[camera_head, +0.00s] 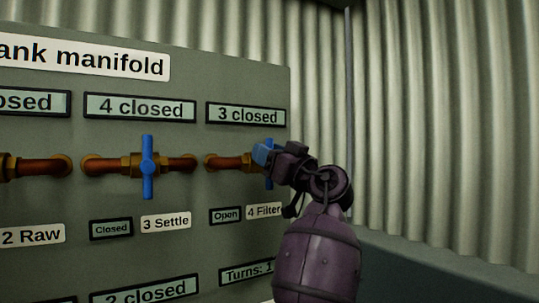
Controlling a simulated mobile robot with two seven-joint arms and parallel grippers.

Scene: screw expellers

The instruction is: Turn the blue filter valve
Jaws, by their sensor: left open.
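The blue filter valve (269,182) is on the right part of the panel, on a copper pipe above the label "4 Filter". My left gripper (268,154) is in front of it and hides most of its handle. The gripper is open, with its tips at the valve; I cannot tell whether they touch it. The display above the valve reads "3 closed". A small display beside the "4 Filter" label reads "Open". My right gripper is not in view.
Another blue valve (147,167) stands upright on the pipe to the left, above "3 Settle" and below a "4 closed" display. The grey panel (215,75) ends just right of the filter valve. A corrugated wall (440,120) stands behind, with a thin vertical pole (349,90).

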